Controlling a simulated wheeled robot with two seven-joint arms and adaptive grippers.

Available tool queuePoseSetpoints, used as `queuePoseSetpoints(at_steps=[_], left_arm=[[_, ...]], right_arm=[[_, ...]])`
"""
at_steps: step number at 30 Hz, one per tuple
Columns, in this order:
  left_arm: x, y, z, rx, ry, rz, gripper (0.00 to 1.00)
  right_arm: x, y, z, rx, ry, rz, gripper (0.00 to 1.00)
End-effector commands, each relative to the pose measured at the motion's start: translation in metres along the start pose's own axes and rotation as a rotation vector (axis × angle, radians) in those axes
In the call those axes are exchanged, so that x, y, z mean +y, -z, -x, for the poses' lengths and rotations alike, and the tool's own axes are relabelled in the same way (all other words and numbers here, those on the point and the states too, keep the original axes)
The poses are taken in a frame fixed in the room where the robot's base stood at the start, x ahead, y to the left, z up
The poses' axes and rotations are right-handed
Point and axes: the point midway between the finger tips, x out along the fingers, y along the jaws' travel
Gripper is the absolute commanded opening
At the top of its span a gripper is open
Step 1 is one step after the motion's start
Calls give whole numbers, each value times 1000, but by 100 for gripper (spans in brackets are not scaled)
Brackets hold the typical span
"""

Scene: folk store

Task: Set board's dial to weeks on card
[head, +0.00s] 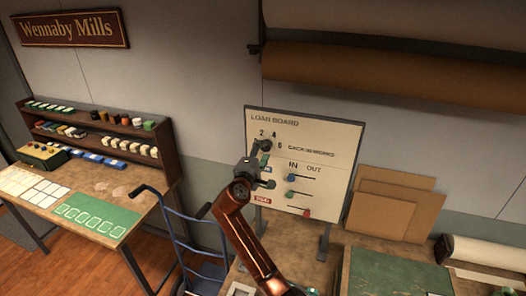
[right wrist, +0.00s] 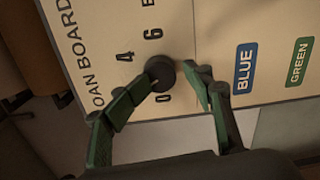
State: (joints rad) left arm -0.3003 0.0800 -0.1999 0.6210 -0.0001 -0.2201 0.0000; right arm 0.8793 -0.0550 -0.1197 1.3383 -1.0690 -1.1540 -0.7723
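The loan board (head: 330,150) stands upright on the bench, with numbers 2, 4 and 6 at its upper left. Its dark round dial (head: 265,145) is partly hidden by my gripper. In the right wrist view the dial (right wrist: 160,73) sits beside the printed 4 and 6 and a 0-like mark. My right gripper (head: 264,168) is at the board; its green fingers (right wrist: 174,84) are spread, one on each side of the dial. The left fingertip is close to the dial; contact is unclear. The dial's pointer cannot be made out. I cannot identify the card. My left gripper is not seen.
A blue hand truck (head: 190,235) stands left of the bench. A table with a green mat (head: 95,213) and a shelf is farther left.

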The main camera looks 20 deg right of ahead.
Motion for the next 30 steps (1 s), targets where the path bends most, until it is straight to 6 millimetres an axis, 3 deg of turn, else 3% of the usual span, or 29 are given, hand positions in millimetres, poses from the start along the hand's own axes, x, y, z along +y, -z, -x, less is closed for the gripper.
queuePoseSetpoints(at_steps=[30], left_arm=[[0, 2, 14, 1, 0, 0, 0]], right_arm=[[0, 0, 65, -1, 1, 0, 47]])
